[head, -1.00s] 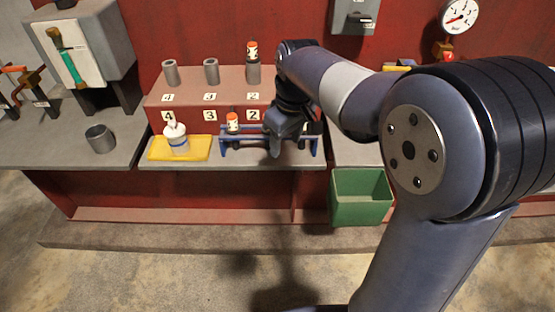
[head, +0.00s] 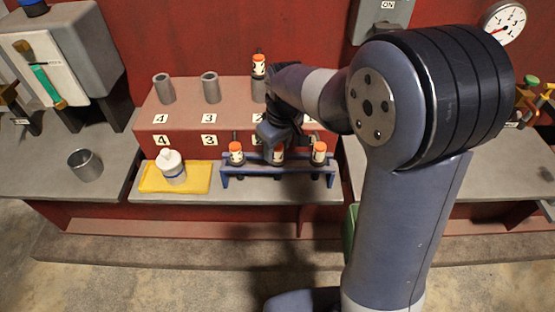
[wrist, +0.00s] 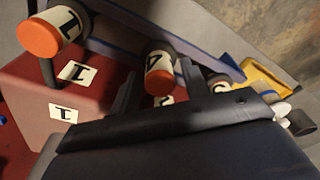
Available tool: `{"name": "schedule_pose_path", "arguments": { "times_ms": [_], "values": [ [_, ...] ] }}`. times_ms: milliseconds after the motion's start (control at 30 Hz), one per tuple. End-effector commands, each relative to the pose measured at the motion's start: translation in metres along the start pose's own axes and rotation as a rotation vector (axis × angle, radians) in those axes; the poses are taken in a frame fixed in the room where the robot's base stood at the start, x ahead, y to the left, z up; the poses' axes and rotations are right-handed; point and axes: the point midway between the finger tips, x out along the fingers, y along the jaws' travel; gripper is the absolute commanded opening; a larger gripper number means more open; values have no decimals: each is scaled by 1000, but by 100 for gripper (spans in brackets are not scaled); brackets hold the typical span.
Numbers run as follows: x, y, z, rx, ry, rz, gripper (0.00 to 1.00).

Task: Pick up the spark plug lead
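Three spark plug leads with orange tops and white labels stand in a blue rack (head: 230,182): left (head: 236,154), middle (head: 278,154) and right (head: 319,153). Another lead (head: 258,66) sits on the post marked 2. My gripper (head: 268,135) is just behind the middle lead. In the wrist view my gripper (wrist: 158,72) is open, with its dark fingers apart on either side of the middle lead (wrist: 160,75), labelled 4. I cannot tell whether they touch it. The lead labelled 1 (wrist: 45,35) stands beside it. The left lead is partly hidden by a finger.
Grey empty posts (head: 164,88) and (head: 210,87) stand on the red block (head: 185,117). A grey cup (head: 85,165) is further left. A green bin (head: 349,228) is mostly hidden by my arm.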

Motion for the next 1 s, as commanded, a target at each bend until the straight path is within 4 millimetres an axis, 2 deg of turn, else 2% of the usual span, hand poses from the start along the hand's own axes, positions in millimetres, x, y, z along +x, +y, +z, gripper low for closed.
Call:
{"name": "schedule_pose_path", "arguments": {
  "times_ms": [33,500,767,867,1000],
  "values": [
    [0,0,0,0,0,0,40],
    [0,0,0,0,0,0,3],
    [-5,0,-1,0,1,1,3],
    [-18,0,-3,0,3,2,3],
    [-46,1,-7,0,6,3,3]
  ]
}}
